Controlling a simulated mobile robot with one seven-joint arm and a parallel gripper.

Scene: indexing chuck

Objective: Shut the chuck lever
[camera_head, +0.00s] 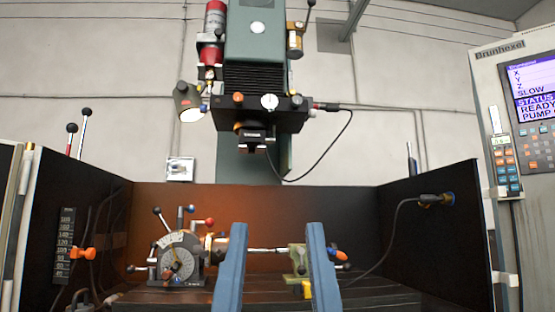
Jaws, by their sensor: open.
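The indexing chuck (180,258) is a grey unit with a round dial, standing on the machine bed left of centre. Several levers stick out of it: one with a red knob (209,222) at upper right, one with a blue knob (191,209) on top, and ones with black knobs (157,210) at the left. I cannot tell which is the chuck lever or how far it is turned. My gripper (276,228) is open and empty, its two blue fingers pointing up at bottom centre. The left finger stands right of the chuck in the picture and hides part behind it.
A tailstock (298,262) with an orange handle (340,255) stands behind my right finger, and a rod runs from it toward the chuck. The machine head (258,115) hangs above. Dark walls (420,235) enclose the bed. A control panel (525,110) is at right.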

